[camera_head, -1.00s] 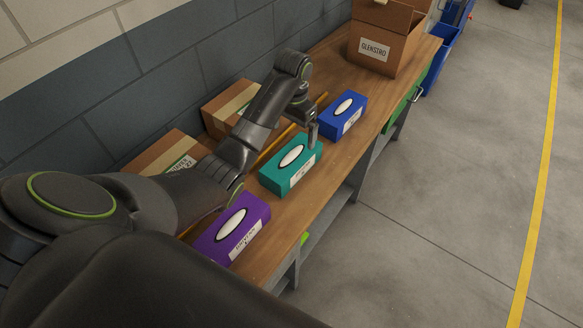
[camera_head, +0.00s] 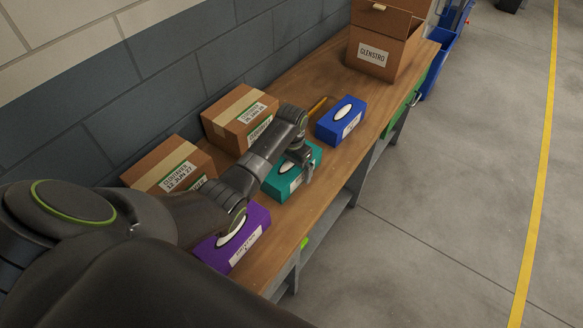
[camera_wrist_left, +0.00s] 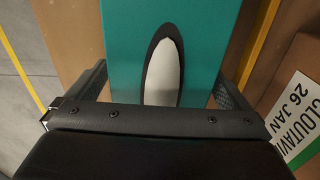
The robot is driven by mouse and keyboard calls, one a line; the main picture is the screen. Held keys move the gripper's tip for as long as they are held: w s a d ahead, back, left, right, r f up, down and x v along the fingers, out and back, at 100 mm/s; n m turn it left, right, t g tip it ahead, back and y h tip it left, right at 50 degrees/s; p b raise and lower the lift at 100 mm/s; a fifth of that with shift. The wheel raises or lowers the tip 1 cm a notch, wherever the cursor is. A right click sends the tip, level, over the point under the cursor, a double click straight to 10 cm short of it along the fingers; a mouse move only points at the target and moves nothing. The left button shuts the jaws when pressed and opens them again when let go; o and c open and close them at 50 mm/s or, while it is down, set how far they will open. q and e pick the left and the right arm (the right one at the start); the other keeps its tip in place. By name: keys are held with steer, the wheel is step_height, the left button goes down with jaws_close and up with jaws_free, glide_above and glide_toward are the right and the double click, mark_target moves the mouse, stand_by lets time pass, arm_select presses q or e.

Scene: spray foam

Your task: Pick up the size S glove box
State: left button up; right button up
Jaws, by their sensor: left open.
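Three glove boxes stand in a row on the bench: a purple one (camera_head: 243,247) nearest, a teal one (camera_head: 277,188) in the middle and a blue one (camera_head: 341,121) farthest. Their white labels are too small for me to read the sizes. My left gripper (camera_head: 304,172) is over the teal box and partly hides its top. In the left wrist view the gripper (camera_wrist_left: 166,88) is open, with one finger on each side of the teal box (camera_wrist_left: 120,40) and its white oval slot between them. I cannot tell whether the fingers touch it. My right gripper is out of view.
Two cardboard cartons, one nearer (camera_head: 160,165) and one farther (camera_head: 232,118), stand along the wall behind the boxes. An open carton (camera_head: 377,55) is at the bench's far end. A yellow stick-like item (camera_head: 318,105) lies behind the blue box. The wooden bench's (camera_head: 322,205) front strip is clear.

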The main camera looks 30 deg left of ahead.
arm_select(q)
steer(key=shift+f, duration=0.3)
steer(key=shift+c, duration=0.3)
steer(key=c, duration=1.3)
steer(key=shift+o, duration=0.2)
steer(key=shift+r, duration=0.1)
